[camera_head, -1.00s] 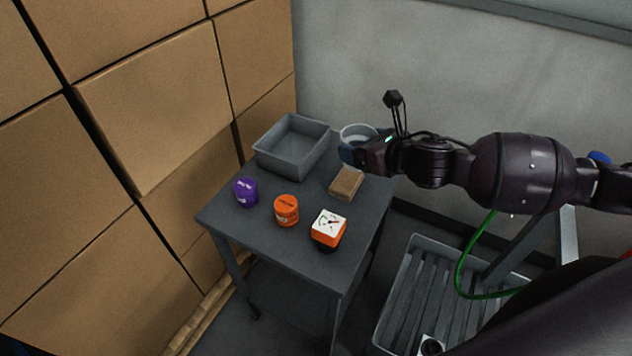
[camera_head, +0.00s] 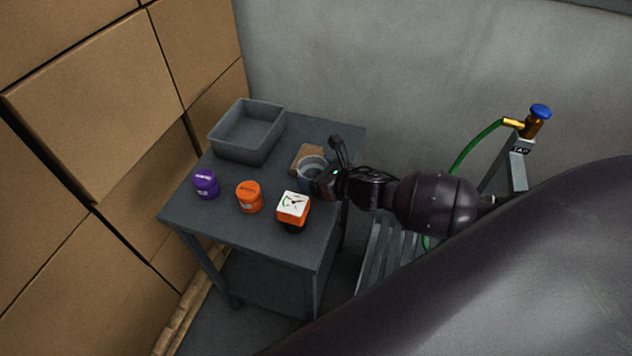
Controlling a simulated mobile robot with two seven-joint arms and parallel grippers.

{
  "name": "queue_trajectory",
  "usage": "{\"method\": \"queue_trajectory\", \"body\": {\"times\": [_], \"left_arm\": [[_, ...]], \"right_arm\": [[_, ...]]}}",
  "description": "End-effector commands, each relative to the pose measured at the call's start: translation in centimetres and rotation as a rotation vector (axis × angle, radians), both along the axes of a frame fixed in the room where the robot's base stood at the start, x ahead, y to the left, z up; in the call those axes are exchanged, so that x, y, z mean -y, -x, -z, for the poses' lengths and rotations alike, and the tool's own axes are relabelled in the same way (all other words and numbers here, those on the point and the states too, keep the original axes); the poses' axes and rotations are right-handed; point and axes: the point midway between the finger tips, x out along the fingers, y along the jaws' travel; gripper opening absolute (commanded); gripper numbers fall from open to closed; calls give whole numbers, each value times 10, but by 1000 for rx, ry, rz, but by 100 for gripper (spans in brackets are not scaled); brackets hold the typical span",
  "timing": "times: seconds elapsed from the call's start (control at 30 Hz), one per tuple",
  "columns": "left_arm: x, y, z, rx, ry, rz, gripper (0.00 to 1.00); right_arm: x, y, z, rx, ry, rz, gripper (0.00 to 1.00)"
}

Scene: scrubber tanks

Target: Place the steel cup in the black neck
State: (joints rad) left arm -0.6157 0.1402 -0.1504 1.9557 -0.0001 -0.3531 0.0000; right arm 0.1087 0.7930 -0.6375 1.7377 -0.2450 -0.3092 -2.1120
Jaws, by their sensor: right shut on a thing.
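The steel cup (camera_head: 312,168) is at the right side of the small table, its round open rim facing up. My right gripper (camera_head: 322,182) is shut on the near right side of the cup. In the picture the cup overlaps the brown block (camera_head: 305,155) behind it; I cannot tell whether it touches the tabletop. I cannot make out a black neck in this view. My left gripper is not in view.
The dark table (camera_head: 240,228) holds a grey bin (camera_head: 247,150), a purple container (camera_head: 206,184), an orange container (camera_head: 249,197) and an orange gauge box (camera_head: 293,208). Cardboard boxes (camera_head: 100,95) stand left. A blue-handled tap (camera_head: 538,116) with a green hose is at right.

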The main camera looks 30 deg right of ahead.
Motion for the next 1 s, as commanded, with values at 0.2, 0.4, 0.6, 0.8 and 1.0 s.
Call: {"method": "queue_trajectory", "body": {"times": [0.2, 0.4, 0.6, 0.8, 1.0], "left_arm": [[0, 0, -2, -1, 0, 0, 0], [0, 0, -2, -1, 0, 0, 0], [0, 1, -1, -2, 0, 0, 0], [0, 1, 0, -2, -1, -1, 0], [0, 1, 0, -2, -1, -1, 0]], "right_arm": [[0, 0, 27, -3, -2, 2, 50], [0, 0, 32, -1, -1, 0, 50], [0, 0, 33, -1, -1, 0, 50], [0, 0, 35, -1, -1, 0, 88], [0, 0, 35, -1, -1, 0, 88]]}}
